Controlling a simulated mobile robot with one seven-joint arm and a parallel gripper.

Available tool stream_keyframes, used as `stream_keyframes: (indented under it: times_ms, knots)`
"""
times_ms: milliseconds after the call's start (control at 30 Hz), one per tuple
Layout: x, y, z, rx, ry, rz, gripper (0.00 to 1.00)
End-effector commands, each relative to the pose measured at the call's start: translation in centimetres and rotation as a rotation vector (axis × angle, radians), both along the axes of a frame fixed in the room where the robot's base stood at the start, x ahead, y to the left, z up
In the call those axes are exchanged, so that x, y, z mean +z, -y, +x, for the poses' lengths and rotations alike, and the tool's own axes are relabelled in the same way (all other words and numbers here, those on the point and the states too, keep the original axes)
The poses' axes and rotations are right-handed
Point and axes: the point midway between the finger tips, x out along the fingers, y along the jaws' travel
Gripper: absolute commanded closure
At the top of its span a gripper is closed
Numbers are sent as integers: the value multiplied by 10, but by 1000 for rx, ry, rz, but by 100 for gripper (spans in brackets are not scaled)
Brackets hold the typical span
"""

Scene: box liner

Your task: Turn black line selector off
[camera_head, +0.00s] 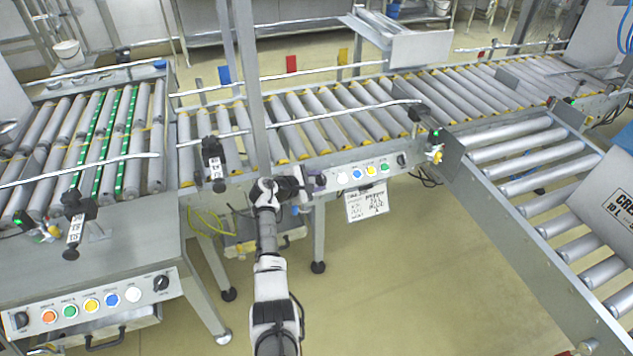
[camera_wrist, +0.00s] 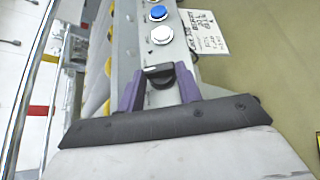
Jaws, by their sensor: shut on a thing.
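A black line selector (camera_wrist: 160,74) sits on the grey control panel, beside the white button (camera_wrist: 162,35). My gripper (camera_wrist: 160,82) has its two purple fingers on either side of this knob and is shut on it. The knob's handle lies crosswise between the fingers, with a pale mark near its left end in the wrist view. In the head view my gripper (camera_head: 313,183) is at the left end of the middle conveyor's button panel (camera_head: 330,179), and the knob is hidden there by the gripper.
White, blue, yellow and green buttons (camera_head: 370,171) run along the panel to another black knob (camera_head: 401,160). A printed sheet (camera_head: 367,204) hangs below. A second panel (camera_head: 90,304) is at the lower left. A roller conveyor (camera_head: 520,160) stands at the right. The floor (camera_head: 420,270) between is clear.

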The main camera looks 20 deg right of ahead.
Motion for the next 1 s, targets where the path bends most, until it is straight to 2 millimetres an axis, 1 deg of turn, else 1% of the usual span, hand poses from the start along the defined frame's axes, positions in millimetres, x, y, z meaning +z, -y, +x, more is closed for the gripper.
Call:
stream_keyframes:
  times_ms: [167,200,333,767,867,1000]
  knots:
    - [-1,0,0,0,-1,0,88]
    - [-1,0,0,0,-1,0,62]
    - [-1,0,0,0,-1,0,44]
    - [0,0,0,7,1,-6,44]
    - [-1,0,-1,34,2,-29,44]
    - [-4,0,-4,117,2,-102,44]
